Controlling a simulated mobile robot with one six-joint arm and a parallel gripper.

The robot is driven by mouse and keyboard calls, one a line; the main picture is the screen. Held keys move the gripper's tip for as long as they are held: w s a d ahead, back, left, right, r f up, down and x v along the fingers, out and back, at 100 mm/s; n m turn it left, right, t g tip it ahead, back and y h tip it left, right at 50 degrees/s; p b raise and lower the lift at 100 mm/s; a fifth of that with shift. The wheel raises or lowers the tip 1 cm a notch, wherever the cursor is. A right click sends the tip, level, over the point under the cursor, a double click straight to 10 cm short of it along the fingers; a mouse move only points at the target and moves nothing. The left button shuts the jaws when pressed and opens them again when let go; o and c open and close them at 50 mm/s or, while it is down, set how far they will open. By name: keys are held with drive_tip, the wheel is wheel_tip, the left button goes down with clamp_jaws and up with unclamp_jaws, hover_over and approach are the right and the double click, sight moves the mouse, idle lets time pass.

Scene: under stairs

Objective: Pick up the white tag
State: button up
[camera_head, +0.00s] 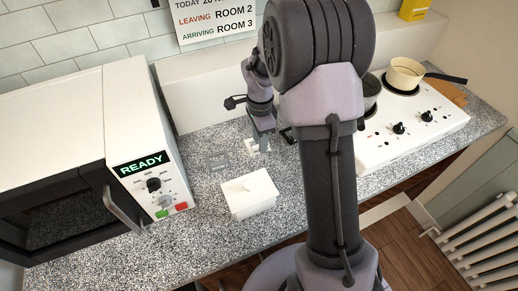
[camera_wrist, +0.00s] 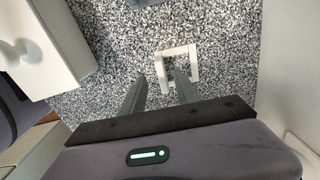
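The white tag appears as a small white square frame (camera_wrist: 177,50) on the speckled counter in the wrist view. In the head view the white tag (camera_head: 250,146) shows beside my fingertips, partly hidden by them. My gripper (camera_wrist: 160,76) is open, with its two fingers apart and nothing held. In the wrist view the tag's left bar shows between the fingertips, and the right fingertip overlaps the frame's opening. I cannot tell whether the fingers touch it. In the head view my gripper (camera_head: 264,142) points down at the counter.
A microwave (camera_head: 75,120) is at left, a white hob (camera_head: 410,125) at right. A low ledge runs behind.

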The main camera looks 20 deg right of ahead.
wheel_tip(320, 180, down, 4)
drive_tip(key=shift+w+d+r+b, duration=0.1)
drive_tip(key=shift+w+d+b, duration=0.05)
drive_tip(key=shift+b, duration=0.4)
drive_tip(key=shift+r, duration=0.1)
clamp_jaws()
wheel_tip(320, 180, up, 10)
drive_tip(key=p, duration=0.3)
drive_tip(key=c, duration=0.8)
unclamp_jaws()
clamp_jaws()
